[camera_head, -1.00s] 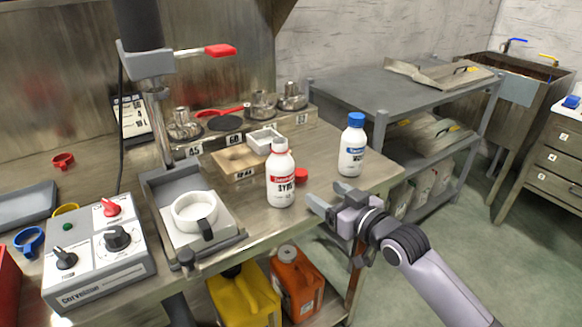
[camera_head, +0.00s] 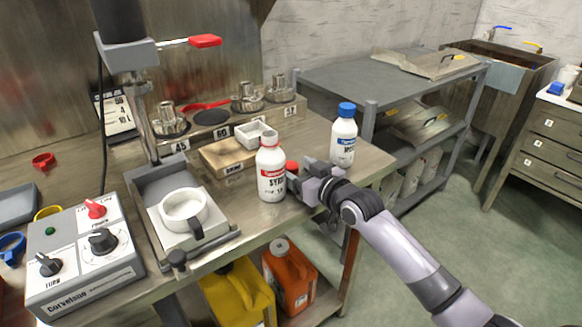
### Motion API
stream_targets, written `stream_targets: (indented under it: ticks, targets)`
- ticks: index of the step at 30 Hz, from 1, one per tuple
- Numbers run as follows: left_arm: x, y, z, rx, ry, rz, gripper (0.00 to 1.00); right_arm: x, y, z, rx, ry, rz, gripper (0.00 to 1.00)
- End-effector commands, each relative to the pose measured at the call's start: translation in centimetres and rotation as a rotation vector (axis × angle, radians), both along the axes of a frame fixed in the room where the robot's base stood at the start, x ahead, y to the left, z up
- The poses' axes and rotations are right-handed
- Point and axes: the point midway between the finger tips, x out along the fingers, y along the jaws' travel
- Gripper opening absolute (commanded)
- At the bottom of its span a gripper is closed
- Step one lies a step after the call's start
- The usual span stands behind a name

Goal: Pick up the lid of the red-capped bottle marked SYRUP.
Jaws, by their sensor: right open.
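The white bottle (camera_head: 271,184) marked SYRUP stands upright on the metal bench, with a red band on its label. Its white neck shows no red cap on it. A small red lid (camera_head: 291,167) is on the bench just right of the bottle, partly hidden by the bottle and my gripper. My right gripper (camera_head: 298,171) is open, coming from the right, with its fingertips close to the lid. I cannot tell whether they touch it or reach around it. My left gripper is not in view.
A white bottle with a blue cap (camera_head: 343,140) stands just behind the right gripper. A wooden block (camera_head: 226,160) and a white box sit behind the SYRUP bottle. A press with a white cup (camera_head: 184,208) and a control box (camera_head: 84,258) stand to the left.

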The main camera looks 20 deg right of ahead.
Motion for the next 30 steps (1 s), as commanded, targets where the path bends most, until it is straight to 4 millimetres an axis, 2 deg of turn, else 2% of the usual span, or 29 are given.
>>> stream_targets:
  ticks: [8,9,14,17,18,25,30]
  targets:
    - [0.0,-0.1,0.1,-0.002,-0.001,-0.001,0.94,0.2,0.1,0.0,0.000,0.000,0.001,0.67]
    - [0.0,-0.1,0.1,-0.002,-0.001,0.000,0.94,0.2,0.1,0.0,0.000,0.000,0.000,0.61]
    - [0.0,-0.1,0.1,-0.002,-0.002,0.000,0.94,0.2,0.1,0.0,0.000,0.000,0.000,0.09]
    - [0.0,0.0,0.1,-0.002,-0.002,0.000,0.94,0.2,0.1,0.0,0.000,0.000,0.000,0.09]
    - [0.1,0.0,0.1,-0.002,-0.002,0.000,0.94,0.2,0.1,0.0,0.000,0.000,0.000,0.04]
    - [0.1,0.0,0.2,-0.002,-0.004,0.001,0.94,0.2,0.1,0.1,0.000,0.000,0.000,0.04]
    - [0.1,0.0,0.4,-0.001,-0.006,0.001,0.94,0.3,0.1,1.1,0.001,-0.002,0.000,0.04]
